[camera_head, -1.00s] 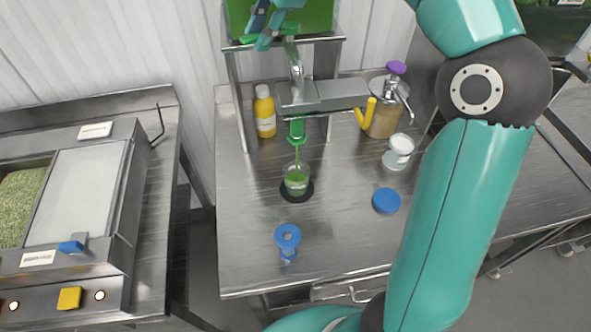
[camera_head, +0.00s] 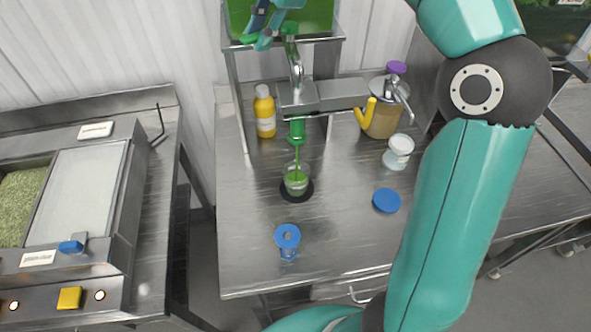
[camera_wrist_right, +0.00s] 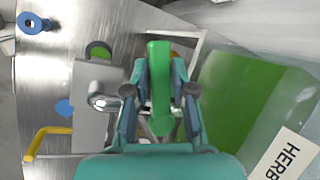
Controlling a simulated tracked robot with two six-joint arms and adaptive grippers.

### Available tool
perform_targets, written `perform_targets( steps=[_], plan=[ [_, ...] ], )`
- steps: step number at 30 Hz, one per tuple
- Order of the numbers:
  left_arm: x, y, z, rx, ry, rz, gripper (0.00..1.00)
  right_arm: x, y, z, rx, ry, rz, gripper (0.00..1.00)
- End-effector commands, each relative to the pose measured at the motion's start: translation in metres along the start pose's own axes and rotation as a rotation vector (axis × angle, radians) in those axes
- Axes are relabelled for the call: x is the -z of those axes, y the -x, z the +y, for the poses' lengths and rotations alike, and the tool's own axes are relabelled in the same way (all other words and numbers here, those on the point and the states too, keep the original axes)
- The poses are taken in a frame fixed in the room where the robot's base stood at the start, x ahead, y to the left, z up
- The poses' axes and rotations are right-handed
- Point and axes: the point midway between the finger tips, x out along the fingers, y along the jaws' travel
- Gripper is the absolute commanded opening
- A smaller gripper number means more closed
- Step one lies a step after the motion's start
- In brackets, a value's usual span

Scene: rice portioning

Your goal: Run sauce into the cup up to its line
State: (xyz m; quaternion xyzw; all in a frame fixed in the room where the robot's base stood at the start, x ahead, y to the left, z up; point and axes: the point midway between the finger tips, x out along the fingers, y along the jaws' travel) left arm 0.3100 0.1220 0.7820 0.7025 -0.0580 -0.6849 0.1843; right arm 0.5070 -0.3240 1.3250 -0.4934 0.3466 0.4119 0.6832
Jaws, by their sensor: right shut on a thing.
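A clear cup (camera_head: 297,180) stands upright on a black disc (camera_head: 284,190) under the tap's green nozzle (camera_head: 296,130). A thin green stream (camera_head: 297,156) runs from the nozzle into the cup, which holds green sauce. The cup's line is too small to make out. The sauce tank (camera_head: 318,18) above is green, and its label, partly cut off, reads HERB in the right wrist view (camera_wrist_right: 289,158). My right gripper (camera_head: 264,25) is at the tap's top, shut on the green tap lever (camera_wrist_right: 160,75). My left gripper is not in view.
A yellow bottle (camera_head: 265,112) stands left of the nozzle. A pump jar (camera_head: 382,119), a white-topped cup (camera_head: 397,152) and a blue lid (camera_head: 386,201) are to the right. A blue ring-topped piece (camera_head: 287,238) stands in front. My right arm covers the table's right part.

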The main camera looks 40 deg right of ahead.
Motion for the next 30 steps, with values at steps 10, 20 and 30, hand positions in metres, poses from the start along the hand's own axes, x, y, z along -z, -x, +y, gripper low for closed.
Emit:
perform_targets(
  steps=[10, 20, 30],
  plan=[
    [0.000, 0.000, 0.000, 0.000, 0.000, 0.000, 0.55, -0.002, 0.000, 0.000, 0.001, 0.001, -0.004, 0.05],
    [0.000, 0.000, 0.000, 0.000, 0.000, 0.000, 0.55, -0.001, -0.001, -0.004, 0.018, -0.051, 0.020, 0.05],
    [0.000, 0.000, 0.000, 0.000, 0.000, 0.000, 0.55, 0.006, -0.007, -0.022, 0.104, -0.325, 0.143, 0.05]
  ],
)
